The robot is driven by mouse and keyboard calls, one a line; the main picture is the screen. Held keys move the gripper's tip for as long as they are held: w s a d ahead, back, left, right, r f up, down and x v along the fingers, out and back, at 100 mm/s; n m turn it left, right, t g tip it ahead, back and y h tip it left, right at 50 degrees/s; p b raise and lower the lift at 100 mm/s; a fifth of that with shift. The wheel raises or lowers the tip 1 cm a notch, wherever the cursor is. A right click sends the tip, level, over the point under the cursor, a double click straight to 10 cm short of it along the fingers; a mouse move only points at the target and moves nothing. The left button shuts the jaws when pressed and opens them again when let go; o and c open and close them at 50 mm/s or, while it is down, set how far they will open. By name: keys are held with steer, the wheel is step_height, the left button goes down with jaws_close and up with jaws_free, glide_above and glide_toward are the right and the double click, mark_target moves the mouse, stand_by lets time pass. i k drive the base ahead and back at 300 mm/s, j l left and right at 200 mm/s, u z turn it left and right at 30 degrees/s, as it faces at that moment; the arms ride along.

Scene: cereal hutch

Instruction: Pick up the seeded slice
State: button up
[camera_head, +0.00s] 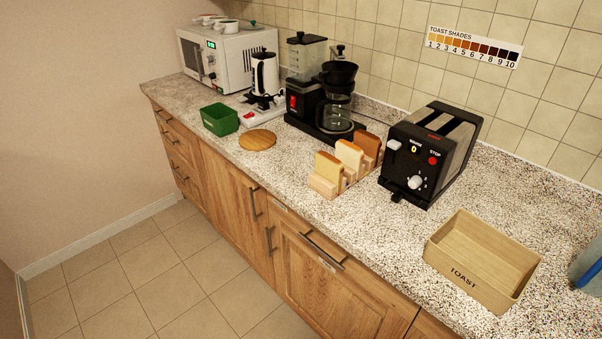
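Three bread slices stand upright in a light wooden rack (324,187) on the counter, left of the toaster. The nearest slice (328,166) is golden with a brown crust. The middle slice (349,154) is paler, with an orange-brown crust. The farthest slice (369,146) is darker brown and partly hidden behind the middle one. I cannot make out seeds on any slice at this size. My gripper is not in view.
A black toaster (430,155) stands close right of the rack; a coffee maker (338,105) is behind it. A wooden TOAST box (480,262) is at front right. Counter before the rack is clear.

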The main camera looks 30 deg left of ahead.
mark_target(330, 167)
steer(key=u, duration=1.35)
steer(key=i+j+z, duration=0.1)
steer(key=z, duration=0.35)
steer(key=i+j+z, duration=0.15)
steer(key=z, duration=0.25)
steer(key=j+z, duration=0.25)
steer(key=z, duration=0.2)
steer(key=i+j+z, duration=0.1)
steer(key=j, duration=0.5)
steer(key=i+j+z, duration=0.15)
steer(key=j, duration=0.45)
steer(key=i+j+z, duration=0.1)
steer(key=j, duration=0.55)
steer(key=i+j+z, duration=0.1)
steer(key=j, duration=0.5)
